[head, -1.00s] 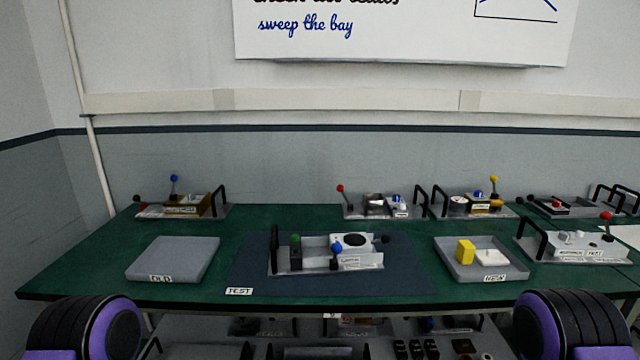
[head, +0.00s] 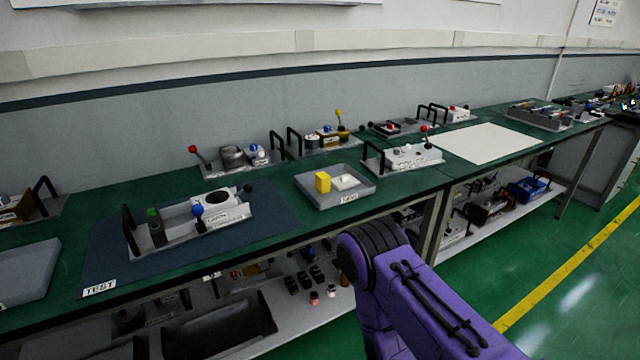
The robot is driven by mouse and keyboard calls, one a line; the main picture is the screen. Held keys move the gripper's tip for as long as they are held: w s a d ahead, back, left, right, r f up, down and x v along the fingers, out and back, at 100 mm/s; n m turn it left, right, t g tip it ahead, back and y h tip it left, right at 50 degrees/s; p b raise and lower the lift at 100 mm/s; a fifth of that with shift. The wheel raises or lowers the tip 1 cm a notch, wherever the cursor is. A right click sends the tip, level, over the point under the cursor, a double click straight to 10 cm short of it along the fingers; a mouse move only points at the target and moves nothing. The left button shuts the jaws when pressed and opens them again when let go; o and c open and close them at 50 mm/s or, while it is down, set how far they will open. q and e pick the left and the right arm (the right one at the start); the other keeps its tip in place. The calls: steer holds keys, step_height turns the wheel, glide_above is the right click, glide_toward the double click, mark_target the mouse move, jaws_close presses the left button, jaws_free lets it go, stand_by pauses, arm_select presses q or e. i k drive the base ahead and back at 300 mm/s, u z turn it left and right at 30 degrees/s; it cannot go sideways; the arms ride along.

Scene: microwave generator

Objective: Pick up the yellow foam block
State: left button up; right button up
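The yellow foam block (head: 322,182) stands upright in a shallow grey tray (head: 350,198) with a label on its front, on the green workbench. A purple and black link of my own right arm shows at the lower middle, in front of the bench. Neither of my grippers shows in the head view.
A device with a black handle (head: 128,228) stands on the dark TEST mat (head: 100,262) left of the tray. Another device with a red knob (head: 405,158) stands close behind and right of the tray. A white sheet (head: 487,143) lies further right. Lower shelves hold several parts.

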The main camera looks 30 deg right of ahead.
mark_target(322, 179)
steer(key=u, duration=0.15)
steer(key=k, duration=0.35)
steer(key=z, duration=1.2)
steer(key=i, duration=0.25)
steer(key=z, duration=0.1)
